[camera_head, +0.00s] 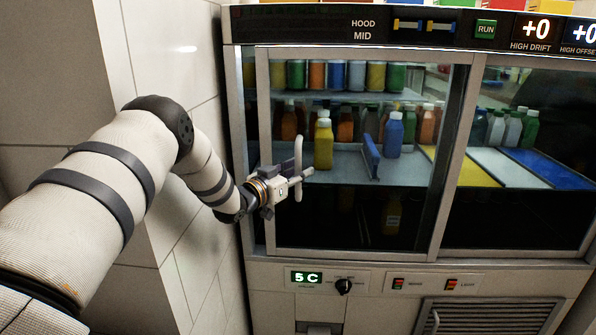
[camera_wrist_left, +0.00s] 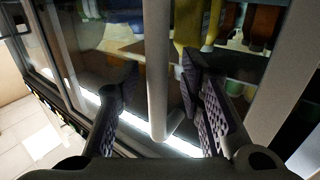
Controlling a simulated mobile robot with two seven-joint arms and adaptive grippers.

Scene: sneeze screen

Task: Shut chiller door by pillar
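The chiller door by the pillar (camera_head: 262,100) is the left glass door, in a grey metal frame. A narrow dark strip shows between its left edge and the cabinet's left post (camera_head: 236,120). The door's pale upright bar handle (camera_head: 298,155) stands near that edge. My left gripper (camera_head: 290,184) is at the lower part of the handle. In the left wrist view, the handle (camera_wrist_left: 157,65) runs between the two spread fingers of the left gripper (camera_wrist_left: 160,105), with a visible gap on each side. My right gripper is not in view.
The white tiled pillar (camera_head: 168,50) stands close at the left, beside my left arm. Bottles, a blue divider (camera_head: 371,158) and coloured boards (camera_head: 510,165) are behind the glass. The right door (camera_head: 477,90) adjoins. A control panel (camera_head: 340,280) is below.

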